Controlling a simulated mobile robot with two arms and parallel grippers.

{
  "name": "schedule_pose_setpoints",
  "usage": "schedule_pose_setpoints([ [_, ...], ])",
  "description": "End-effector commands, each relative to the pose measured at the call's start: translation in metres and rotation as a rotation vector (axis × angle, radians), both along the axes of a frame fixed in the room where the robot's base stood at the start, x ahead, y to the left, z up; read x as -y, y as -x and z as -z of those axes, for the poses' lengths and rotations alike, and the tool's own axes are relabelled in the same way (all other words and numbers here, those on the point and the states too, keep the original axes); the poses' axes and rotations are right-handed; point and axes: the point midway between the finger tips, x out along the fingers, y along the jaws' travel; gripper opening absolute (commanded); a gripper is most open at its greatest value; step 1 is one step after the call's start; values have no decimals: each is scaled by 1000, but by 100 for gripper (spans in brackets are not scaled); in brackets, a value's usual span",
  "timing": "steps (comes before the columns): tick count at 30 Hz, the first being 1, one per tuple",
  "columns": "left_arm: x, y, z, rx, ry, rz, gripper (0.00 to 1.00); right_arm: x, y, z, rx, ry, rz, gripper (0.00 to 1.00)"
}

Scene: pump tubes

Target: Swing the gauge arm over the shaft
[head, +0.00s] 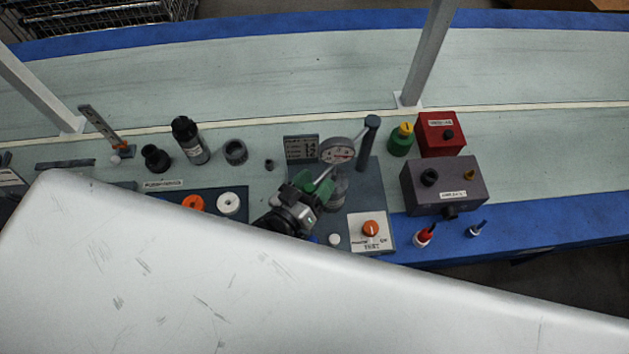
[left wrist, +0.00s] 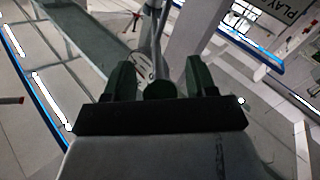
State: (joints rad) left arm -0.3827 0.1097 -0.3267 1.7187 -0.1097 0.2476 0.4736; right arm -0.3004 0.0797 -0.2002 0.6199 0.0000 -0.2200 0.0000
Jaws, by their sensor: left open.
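The round white-faced dial gauge (head: 338,150) stands by a dark upright post (head: 371,132) on a grey base plate (head: 374,190). A light thin rod (head: 323,177) runs down-left from the dial towards my left gripper. A grey cylindrical part (head: 338,191) stands below the dial, partly hidden; I cannot tell if it is the shaft. My left gripper (head: 314,187), with green fingers, is open just left of that part. In the left wrist view, the gripper (left wrist: 160,75) has its fingers apart, with grey rod-like shapes (left wrist: 150,42) beyond them. Contact is unclear. My right gripper is not in view.
A small display panel (head: 301,148) stands left of the dial. An orange knob (head: 370,228) is at the plate's front. Right are a green cylinder (head: 401,142), a red box (head: 440,134) and a grey box (head: 440,186). A large pale surface hides the foreground.

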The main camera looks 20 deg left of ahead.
Motion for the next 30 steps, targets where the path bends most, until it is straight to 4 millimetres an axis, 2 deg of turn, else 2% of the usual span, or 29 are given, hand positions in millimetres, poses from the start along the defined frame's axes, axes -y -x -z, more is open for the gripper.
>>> schedule_pose_setpoints([
  [4,-1,2,0,1,0,0,57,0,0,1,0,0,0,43],
  [7,-4,10,1,-1,-1,-1,57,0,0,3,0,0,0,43],
  [18,-30,77,2,-3,-1,2,57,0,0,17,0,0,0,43],
  [21,-35,90,2,-1,-2,1,57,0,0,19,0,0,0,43],
  [30,-39,101,0,1,0,1,57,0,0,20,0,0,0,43],
])
